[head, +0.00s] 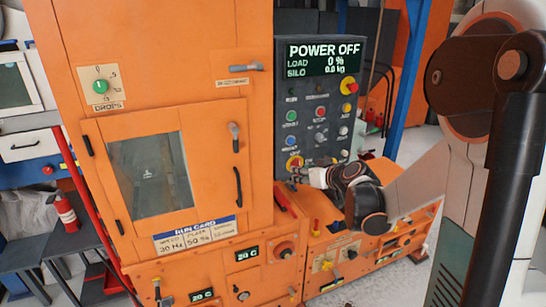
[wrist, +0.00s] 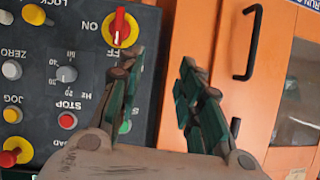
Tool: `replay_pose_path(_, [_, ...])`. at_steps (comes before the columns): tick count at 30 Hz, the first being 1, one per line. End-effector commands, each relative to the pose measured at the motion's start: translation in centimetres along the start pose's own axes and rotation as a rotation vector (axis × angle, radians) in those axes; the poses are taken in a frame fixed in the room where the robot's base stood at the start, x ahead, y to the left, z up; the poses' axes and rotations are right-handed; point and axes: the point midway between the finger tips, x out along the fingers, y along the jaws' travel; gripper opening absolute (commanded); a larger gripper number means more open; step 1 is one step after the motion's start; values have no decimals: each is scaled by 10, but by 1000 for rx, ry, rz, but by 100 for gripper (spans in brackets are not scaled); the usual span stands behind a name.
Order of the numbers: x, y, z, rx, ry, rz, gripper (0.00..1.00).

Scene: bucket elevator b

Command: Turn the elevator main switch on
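The main switch (head: 295,163) is a red handle on a yellow disc at the lower left of the grey control panel. In the wrist view, which shows the panel upside down, the switch (wrist: 120,27) has its handle standing vertical in the picture. An ON label is left of it and a partly hidden OFF label below it. My gripper (wrist: 160,72) is open and empty, its left finger just below the disc in the picture. In the head view my gripper (head: 298,176) is close to the switch; whether it touches cannot be told.
The panel display (head: 324,56) reads POWER OFF, load 0 %. Other buttons and knobs, including a red STOP button (wrist: 67,120), crowd the panel. The orange cabinet door's handle (head: 238,187) juts out beside the panel. An orange console (head: 340,262) lies below my gripper.

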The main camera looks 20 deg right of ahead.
Motion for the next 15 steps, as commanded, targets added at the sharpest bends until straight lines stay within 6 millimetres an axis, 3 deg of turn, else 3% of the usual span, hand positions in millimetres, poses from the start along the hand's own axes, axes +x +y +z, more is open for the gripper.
replay_pose_path(1, [2,21,0,-9,15,24,33])
replay_pose_path(3, [4,42,2,-25,34,50,33])
replay_pose_path(6, [5,61,5,-39,50,72,33])
replay_pose_path(11, [13,70,6,-49,56,82,33])
replay_pose_path(15, [32,71,6,-49,57,82,33])
